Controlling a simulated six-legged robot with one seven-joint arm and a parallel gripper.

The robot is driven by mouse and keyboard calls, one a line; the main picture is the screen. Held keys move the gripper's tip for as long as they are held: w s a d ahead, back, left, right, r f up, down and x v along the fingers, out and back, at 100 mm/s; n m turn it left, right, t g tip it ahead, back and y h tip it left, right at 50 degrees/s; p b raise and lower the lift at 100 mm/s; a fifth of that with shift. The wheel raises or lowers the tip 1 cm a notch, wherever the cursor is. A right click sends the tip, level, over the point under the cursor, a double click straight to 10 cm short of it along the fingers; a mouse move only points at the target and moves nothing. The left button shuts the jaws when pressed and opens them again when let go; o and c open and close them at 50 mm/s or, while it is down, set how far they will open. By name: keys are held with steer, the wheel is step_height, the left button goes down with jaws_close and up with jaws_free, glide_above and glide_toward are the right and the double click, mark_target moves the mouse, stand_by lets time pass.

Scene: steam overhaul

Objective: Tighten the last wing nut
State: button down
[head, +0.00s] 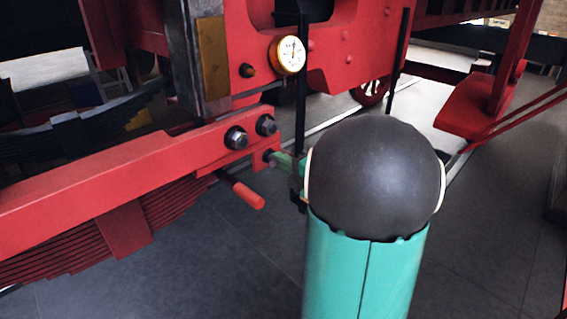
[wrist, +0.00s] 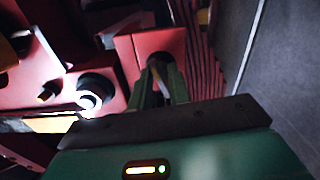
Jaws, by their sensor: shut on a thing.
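My gripper (head: 277,160) reaches in from the right to the red beam (head: 110,170), mostly behind my large dark and green arm link in the head view. In the wrist view, its two green fingers (wrist: 162,78) are closed around a small dark part, the wing nut (wrist: 156,63), in front of a red bracket. The wing nut's wings are hidden or too dark to make out. In the head view, a small dark tip shows on the red face at the fingers.
Two dark hex nuts (head: 236,137) (head: 266,125) sit on the beam above and left of my gripper. A red handle (head: 247,194) sticks out below it. A brass gauge (head: 288,55) is above. Leaf springs (head: 120,230) lie under the beam. Grey floor is open below.

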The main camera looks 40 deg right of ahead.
steer(key=shift+w, duration=0.1)
stand_by(0.5)
steer(key=c, duration=1.6)
jaws_free()
steer(key=shift+o, duration=0.2)
steer(key=s, duration=1.4)
steer(key=shift+d, duration=0.15)
